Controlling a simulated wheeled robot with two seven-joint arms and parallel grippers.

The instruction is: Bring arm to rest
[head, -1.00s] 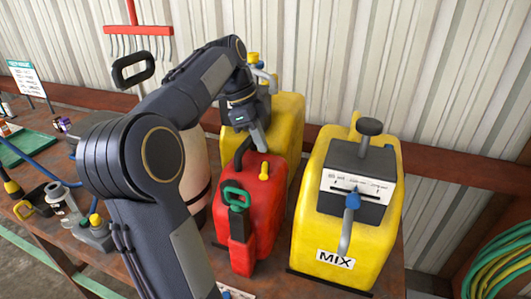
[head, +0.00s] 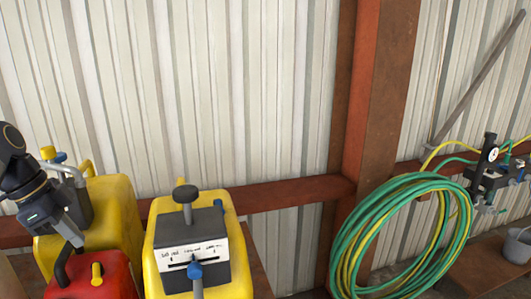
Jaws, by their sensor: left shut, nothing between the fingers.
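My left gripper (head: 76,241) is at the left edge of the head view, its arm coming in from the left. It is shut with nothing held, pointing down just above the red can (head: 92,278). Whether the fingertips touch the can's handle, I cannot tell. A yellow jug (head: 118,215) with a grey pump top stands behind the red can. Most of my left arm is outside the picture. My right gripper does not show.
A yellow container (head: 228,252) with a grey control box and blue lever stands right of the red can. A green and yellow hose coil (head: 345,245) hangs by a rusty post (head: 368,110). A gauge fitting (head: 491,155) and grey bucket (head: 518,246) are at far right.

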